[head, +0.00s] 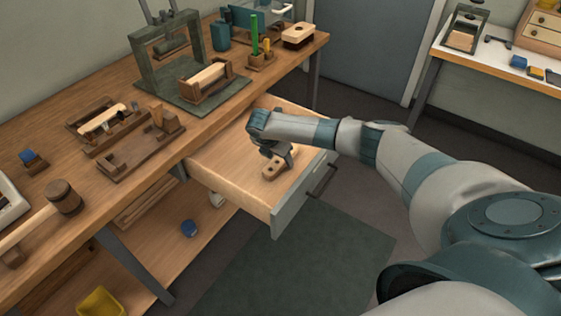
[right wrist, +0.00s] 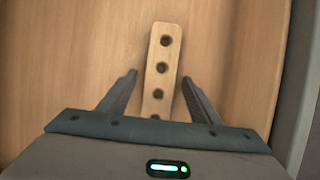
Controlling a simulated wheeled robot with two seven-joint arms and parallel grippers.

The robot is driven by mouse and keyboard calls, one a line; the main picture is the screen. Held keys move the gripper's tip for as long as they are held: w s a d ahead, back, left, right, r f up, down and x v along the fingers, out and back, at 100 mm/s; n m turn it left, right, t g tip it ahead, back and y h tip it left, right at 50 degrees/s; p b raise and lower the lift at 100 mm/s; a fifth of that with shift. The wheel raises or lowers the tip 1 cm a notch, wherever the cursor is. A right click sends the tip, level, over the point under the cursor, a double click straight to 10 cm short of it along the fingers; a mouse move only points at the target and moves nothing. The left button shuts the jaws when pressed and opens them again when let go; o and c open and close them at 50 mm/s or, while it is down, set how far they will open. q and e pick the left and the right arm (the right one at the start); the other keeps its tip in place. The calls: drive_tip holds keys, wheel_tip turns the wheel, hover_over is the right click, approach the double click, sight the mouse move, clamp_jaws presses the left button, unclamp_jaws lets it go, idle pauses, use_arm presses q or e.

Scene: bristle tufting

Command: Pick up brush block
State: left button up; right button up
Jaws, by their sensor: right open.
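The brush block (head: 271,171) is a light wooden bar with a row of dark round holes. It lies in the open drawer (head: 226,166). In the right wrist view the block (right wrist: 161,75) lies lengthwise between the fingers, with its far end beyond the fingertips and its near end hidden by the gripper body. My right gripper (head: 283,158) is over the block in the head view. In the right wrist view my right gripper (right wrist: 159,74) is open, one finger on each side of the block, with gaps showing on both sides. My left gripper is not in view.
The drawer front (head: 290,205) and its side walls surround the block. The workbench (head: 213,108) beside the drawer carries a dark press frame (head: 141,66), wooden jigs (head: 126,152) and a mallet (head: 62,196). The drawer floor around the block looks clear.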

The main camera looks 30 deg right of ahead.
sight(279, 159)
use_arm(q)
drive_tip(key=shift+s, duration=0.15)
use_arm(e)
drive_tip(key=c, duration=1.2)
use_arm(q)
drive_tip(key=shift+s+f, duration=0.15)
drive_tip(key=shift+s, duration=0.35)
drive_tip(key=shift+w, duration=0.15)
use_arm(e)
drive_tip(key=shift+r, duration=0.15)
drive_tip(key=shift+r, duration=0.25)
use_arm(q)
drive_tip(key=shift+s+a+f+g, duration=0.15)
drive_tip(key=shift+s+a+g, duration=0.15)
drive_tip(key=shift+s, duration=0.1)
use_arm(e)
wheel_tip(279, 159, up, 9)
drive_tip(key=shift+r, duration=0.15)
